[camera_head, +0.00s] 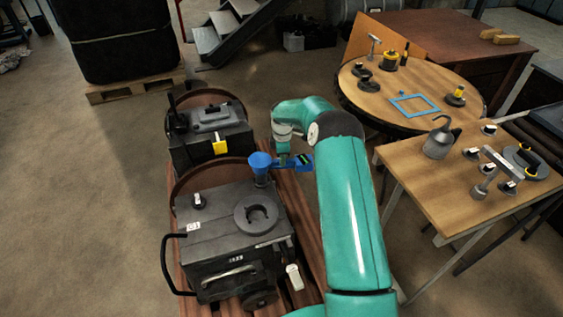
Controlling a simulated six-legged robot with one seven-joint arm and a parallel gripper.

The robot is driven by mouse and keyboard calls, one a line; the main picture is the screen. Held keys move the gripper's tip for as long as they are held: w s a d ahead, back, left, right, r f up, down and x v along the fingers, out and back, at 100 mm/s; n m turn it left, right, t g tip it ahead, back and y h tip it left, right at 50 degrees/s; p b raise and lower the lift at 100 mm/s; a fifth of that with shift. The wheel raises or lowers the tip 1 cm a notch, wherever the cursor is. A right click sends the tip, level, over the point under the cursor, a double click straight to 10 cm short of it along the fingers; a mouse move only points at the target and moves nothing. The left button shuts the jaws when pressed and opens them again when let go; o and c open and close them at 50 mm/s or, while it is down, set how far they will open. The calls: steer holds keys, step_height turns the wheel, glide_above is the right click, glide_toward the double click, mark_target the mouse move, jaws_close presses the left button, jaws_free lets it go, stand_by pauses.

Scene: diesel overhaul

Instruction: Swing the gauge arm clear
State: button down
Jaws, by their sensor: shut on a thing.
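A grey engine block (230,245) stands low in the middle left, with a round dark ring (257,213) on its top. Near its back right corner a blue funnel-shaped cup (260,160) sits on a grey stem. A blue gauge arm (302,166) runs from beside the cup to the right and carries a small dark box with a green mark. My teal arm reaches over from the right, and my gripper (284,161) points down at the blue gauge arm, shut on it. The fingertips are small and partly hidden, so the exact grip is unclear.
A second dark engine (212,135) with a yellow tag stands just behind. Both rest on reddish-brown boards. A round table (455,82) and a rectangular wooden table (425,190) with tools and small parts stand to the right. The floor at left is clear.

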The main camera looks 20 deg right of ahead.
steer(key=shift+w+d+n, duration=0.1)
steer(key=shift+w+n, duration=1)
steer(key=shift+n, duration=0.4)
steer(key=c, duration=1.3)
jaws_free()
steer(key=shift+r, duration=0.1)
step_height(320, 180, up, 14)
steer(key=shift+f, duration=0.15)
